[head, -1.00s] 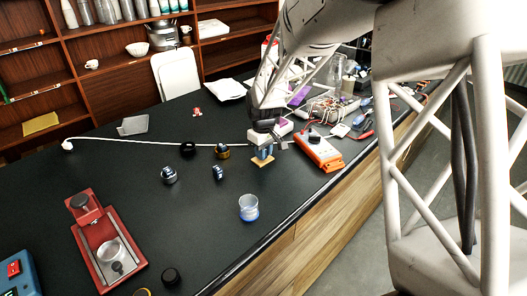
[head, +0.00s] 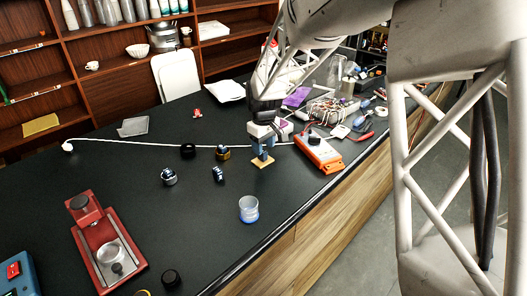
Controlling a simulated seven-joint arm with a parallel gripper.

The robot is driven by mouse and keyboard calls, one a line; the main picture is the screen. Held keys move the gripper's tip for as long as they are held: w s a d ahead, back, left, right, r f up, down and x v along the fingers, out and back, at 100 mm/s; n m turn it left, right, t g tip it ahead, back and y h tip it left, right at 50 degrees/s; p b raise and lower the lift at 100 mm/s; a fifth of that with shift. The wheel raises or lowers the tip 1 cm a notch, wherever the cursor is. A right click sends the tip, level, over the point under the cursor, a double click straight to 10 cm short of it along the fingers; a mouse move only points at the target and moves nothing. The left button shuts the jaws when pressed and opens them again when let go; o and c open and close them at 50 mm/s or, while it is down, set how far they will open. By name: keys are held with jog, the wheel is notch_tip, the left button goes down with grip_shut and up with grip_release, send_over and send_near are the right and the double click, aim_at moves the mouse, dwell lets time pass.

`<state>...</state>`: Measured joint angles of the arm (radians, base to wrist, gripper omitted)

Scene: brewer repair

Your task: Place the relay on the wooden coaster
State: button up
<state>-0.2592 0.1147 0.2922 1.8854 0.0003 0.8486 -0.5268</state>
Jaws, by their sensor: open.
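The wooden coaster (head: 263,165) is a small tan square on the dark counter, in the middle of the head view. A small dark blue block, which looks like the relay (head: 264,157), sits on the coaster, low between the fingers. It is small and partly covered, so its exact seat is hard to tell. My gripper (head: 262,149) points down right over the coaster. Its blue fingers stand apart, one on each side of the block, with a gap showing between them.
A blue-tinted cup (head: 249,210) stands in front of the coaster. An orange power strip (head: 319,154) lies close on the right. Several small round parts, including a brass-ringed one (head: 222,153), lie to the left. A red machine (head: 88,208) stands at the front left.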

aim_at(265, 152)
notch_tip(265, 152, up, 9)
dwell(0.4)
jog(key=shift+f, duration=0.1)
dwell(0.4)
jog(key=s+d+r+m+t, duration=0.15)
jog(key=s+d+r, duration=0.35)
jog(key=s, duration=0.5)
jog(key=s+d+r+m, duration=0.3)
jog(key=s+d, duration=0.5)
jog(key=s, duration=0.2)
jog(key=s+d+f+m, duration=0.1)
jog(key=s+d+m, duration=0.1)
jog(key=s, duration=0.8)
jog(key=s+d+f+m+t, duration=0.1)
jog(key=s+d+m, duration=0.1)
jog(key=s, duration=0.8)
jog(key=shift+d+f+m, duration=0.35)
jog(key=shift+d, duration=0.55)
